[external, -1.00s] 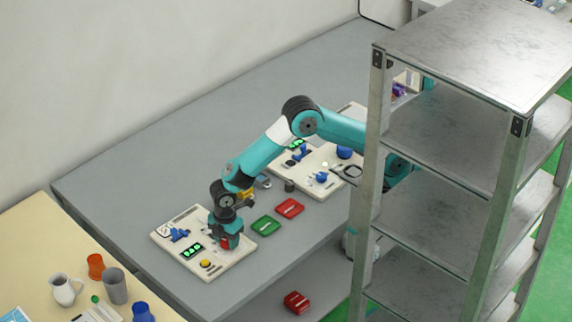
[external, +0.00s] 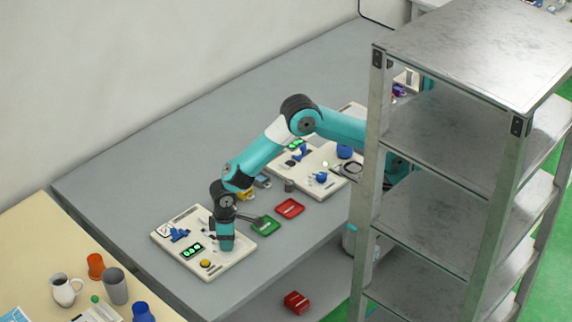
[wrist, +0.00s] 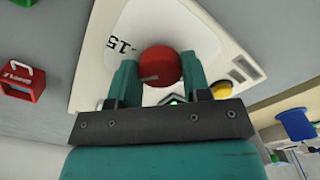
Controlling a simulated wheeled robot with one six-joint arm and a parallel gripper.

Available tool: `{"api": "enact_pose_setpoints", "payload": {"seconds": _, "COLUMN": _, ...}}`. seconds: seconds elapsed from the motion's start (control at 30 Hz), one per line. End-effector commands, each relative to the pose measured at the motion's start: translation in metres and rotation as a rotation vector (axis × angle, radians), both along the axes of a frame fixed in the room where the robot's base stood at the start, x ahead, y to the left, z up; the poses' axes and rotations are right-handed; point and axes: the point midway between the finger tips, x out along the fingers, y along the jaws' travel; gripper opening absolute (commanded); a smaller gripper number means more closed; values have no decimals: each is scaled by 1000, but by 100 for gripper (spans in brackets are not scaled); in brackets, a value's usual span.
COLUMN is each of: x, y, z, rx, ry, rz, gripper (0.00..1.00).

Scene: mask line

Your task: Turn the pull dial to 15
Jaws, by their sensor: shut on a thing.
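The red pull dial (wrist: 160,66) sits on the cream panel (wrist: 218,30), with a thin grey mark on its left side. A black "15" is printed on a white plate left of the dial. My gripper (wrist: 157,72) has one finger on each side of the dial and is shut on it. In the external view my gripper (external: 226,240) points down over the right part of the panel (external: 218,273) and hides the dial. The panel's green display (external: 192,250) is lit, but its digits are too small to read.
The panel also carries a yellow button (external: 206,263) and a blue fitting (external: 179,234). Cups stand on the left table. A metal shelf rises at right.

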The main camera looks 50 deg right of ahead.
Motion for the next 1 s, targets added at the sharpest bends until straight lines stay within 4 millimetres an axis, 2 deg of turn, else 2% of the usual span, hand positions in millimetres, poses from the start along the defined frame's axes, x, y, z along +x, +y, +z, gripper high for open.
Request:
{"api": "enact_pose_setpoints", "payload": {"seconds": 0.5, "x": 1, "y": 0, "z": 2, "rx": 3, "ry": -2, "rz": -457, "gripper": 20}}
{"api": "enact_pose_setpoints", "payload": {"seconds": 0.7, "x": 1, "y": 0, "z": 2, "rx": 2, "ry": -2, "rz": -577, "gripper": 20}}
{"api": "enact_pose_setpoints", "payload": {"seconds": 1.0, "x": 1, "y": 1, "z": 1, "rx": 3, "ry": -3, "rz": -667, "gripper": 20}}
